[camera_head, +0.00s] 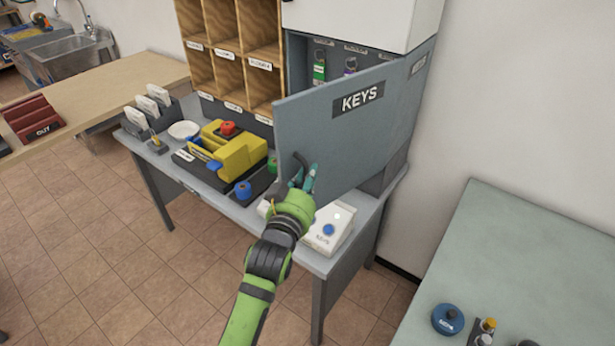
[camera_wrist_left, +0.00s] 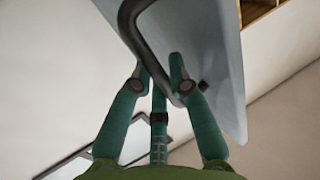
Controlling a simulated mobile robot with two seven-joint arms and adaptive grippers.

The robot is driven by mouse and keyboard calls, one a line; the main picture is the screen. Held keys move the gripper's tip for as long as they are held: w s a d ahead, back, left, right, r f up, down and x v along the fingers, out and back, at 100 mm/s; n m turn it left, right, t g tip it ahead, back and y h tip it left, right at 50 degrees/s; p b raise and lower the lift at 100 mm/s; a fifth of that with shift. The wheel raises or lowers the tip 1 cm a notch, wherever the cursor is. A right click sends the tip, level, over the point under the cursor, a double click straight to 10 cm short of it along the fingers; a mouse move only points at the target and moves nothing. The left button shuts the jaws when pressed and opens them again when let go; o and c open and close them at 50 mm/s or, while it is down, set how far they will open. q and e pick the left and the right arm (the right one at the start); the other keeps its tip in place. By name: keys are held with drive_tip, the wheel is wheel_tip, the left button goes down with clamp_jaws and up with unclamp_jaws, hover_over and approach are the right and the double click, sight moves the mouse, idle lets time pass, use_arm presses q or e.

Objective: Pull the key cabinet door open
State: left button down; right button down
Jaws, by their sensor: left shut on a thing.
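The key cabinet door (camera_head: 352,135) is a grey panel with a black KEYS label (camera_head: 358,98). It stands swung partly open, and hanging keys (camera_head: 320,66) show inside the cabinet behind it. My left gripper (camera_head: 304,178) is at the door's lower left part, near its free edge. It is shut on the dark door handle (camera_head: 298,168), which is largely hidden by the fingers there. In the left wrist view, the handle (camera_wrist_left: 128,22) is a dark bent bar running down between the green fingers (camera_wrist_left: 160,80), with the door panel (camera_wrist_left: 215,70) behind. My right gripper is out of view.
Wooden pigeonholes (camera_head: 228,60) stand left of the cabinet. A pale green table (camera_head: 520,260) is at right. Tiled floor is clear at left.

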use_arm(q)
drive_tip(key=c, duration=1.2)
unclamp_jaws()
drive_tip(key=shift+r, duration=0.1)
drive_tip(key=shift+o, duration=0.2)
drive_tip(key=shift+d, duration=0.1)
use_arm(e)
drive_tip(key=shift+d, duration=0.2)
use_arm(q)
drive_tip(key=v, duration=1.2)
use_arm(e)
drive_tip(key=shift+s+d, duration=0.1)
